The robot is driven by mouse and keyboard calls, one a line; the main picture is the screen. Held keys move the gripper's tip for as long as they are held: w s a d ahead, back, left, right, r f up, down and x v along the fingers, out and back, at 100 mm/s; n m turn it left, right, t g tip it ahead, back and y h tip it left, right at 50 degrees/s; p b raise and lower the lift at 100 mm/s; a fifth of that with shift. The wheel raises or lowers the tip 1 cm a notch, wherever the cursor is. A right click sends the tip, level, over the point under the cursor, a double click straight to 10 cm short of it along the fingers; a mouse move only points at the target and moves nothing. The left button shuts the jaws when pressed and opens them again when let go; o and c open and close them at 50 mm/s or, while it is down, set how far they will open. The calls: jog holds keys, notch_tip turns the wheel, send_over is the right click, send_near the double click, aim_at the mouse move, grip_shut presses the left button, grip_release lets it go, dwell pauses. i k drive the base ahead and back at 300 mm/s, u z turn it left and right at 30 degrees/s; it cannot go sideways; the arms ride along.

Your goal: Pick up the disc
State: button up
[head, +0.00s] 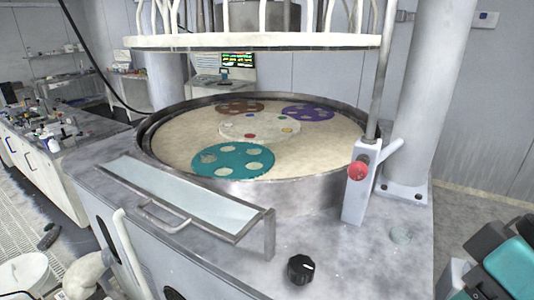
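A faint, pale greenish round disc (401,233) lies flat on the grey machine top, near its front right corner. It is hard to make out against the grey surface. Larger coloured round plates with holes lie on the beige platen (185,130): a teal one (233,175) at the front, a brown one (240,105) at the back left and a purple one (307,112) at the back right. One hole in the teal plate looks greyer than the others; I cannot tell if something lies in it.
A raised white upper plate (250,42) hangs above the platen. A grey post with a red button (358,171) stands left of the pale disc. A black knob (300,268) and a glass-topped tray (180,192) are on the front side. Machine top around the pale disc is clear.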

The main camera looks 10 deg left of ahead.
aim_at(207, 158)
jog(key=z, duration=0.4)
jog(key=k, duration=1.05)
jog(key=u, duration=1.5)
jog(key=i, duration=1.5)
